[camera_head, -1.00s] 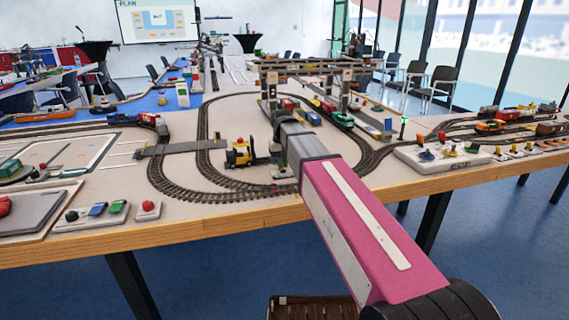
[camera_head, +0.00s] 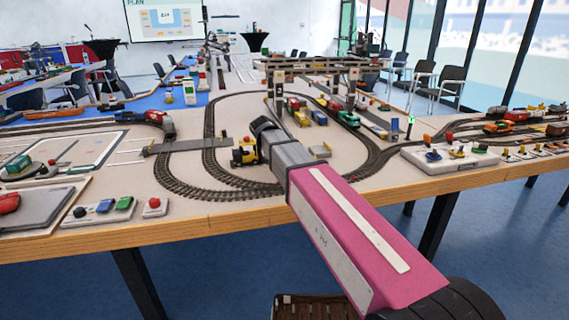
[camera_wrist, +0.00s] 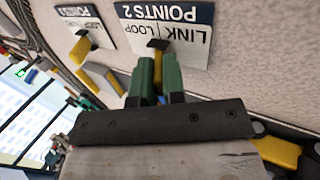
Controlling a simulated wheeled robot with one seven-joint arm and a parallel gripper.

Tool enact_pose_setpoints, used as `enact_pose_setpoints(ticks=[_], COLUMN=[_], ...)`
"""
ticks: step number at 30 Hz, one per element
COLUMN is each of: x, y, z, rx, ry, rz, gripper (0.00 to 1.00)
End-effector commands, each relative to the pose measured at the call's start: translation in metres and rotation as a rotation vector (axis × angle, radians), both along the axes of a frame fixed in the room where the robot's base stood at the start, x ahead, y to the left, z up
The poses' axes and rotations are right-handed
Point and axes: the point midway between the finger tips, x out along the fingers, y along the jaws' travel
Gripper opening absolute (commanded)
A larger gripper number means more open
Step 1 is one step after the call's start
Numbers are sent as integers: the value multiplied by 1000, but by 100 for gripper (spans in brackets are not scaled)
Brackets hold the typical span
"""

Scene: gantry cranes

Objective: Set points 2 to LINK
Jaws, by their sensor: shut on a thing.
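The points 2 lever (camera_wrist: 157,46), yellow with a black top, stands at the edge of a white label plate (camera_wrist: 195,54) in the wrist view. The plate reads POINTS 2, LINK and LOOP, upside down, with LINK on the right and LOOP on the left. My gripper (camera_wrist: 157,75) has its two green fingers closed around the lever. Which way the lever leans is unclear, as the fingers hide its lower part. In the head view my pink and grey arm reaches over the table and hides the gripper's fingertips.
Another label plate with a yellow lever (camera_wrist: 80,47) is to the left in the wrist view. A gantry crane (camera_head: 320,66) stands beyond. A white control panel (camera_head: 450,160) is at the right.

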Motion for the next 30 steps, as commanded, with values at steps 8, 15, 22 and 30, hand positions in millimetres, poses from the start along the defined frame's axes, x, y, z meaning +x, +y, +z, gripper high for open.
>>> enact_pose_setpoints(ticks=[8,15,22,30], x=[0,0,0,-4], y=[0,0,2,19], z=[0,0,3,36], rx=[0,1,1,1], ry=[1,1,1,-1], rz=[0,0,1,1], gripper=[0,36,36,36])
